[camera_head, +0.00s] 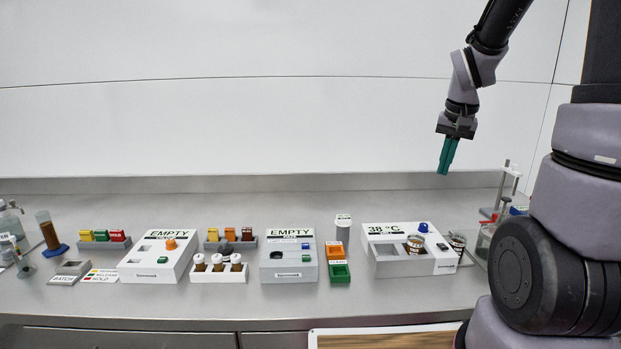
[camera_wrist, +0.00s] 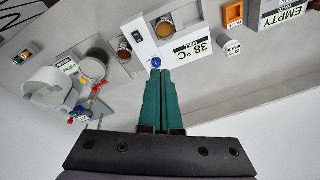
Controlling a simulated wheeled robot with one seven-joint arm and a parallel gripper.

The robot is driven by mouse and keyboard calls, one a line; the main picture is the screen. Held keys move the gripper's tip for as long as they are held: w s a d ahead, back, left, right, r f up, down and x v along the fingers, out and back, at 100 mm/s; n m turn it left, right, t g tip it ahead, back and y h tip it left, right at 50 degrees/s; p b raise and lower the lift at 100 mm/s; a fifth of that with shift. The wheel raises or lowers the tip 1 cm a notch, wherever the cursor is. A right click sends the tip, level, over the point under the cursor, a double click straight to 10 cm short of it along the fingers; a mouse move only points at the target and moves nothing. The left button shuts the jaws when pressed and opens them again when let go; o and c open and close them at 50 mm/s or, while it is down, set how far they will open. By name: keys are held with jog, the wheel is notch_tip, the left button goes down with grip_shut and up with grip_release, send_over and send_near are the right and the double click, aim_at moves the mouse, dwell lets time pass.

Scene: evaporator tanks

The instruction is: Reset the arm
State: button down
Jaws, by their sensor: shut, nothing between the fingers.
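My arm reaches in from the upper right in the head view, and my gripper (camera_head: 443,172) hangs in the air above the right part of the bench. Its green fingers are shut with nothing between them. In the wrist view the shut fingers (camera_wrist: 161,72) show at the centre, pointing toward the bench. Below the gripper stands a white device marked 38 °C (camera_head: 385,266) with a blue knob (camera_head: 423,227) and a jar (camera_head: 415,244) in its opening. The gripper is apart from everything on the bench.
A lab stand (camera_head: 502,190) is at the right. The air around my gripper is free.

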jog(key=s+a+r+t+y, duration=0.1)
jog(key=s+a+r+t, duration=0.1)
jog(key=s+a+r, duration=0.2)
jog(key=s+a+r+n+t, duration=0.1)
jog(key=s+a+r, duration=0.3)
jog(key=s+r, duration=0.6)
jog(key=shift+s+t+y, duration=0.4)
jog(key=shift+s+t, duration=0.4)
jog(key=shift+s, duration=0.05)
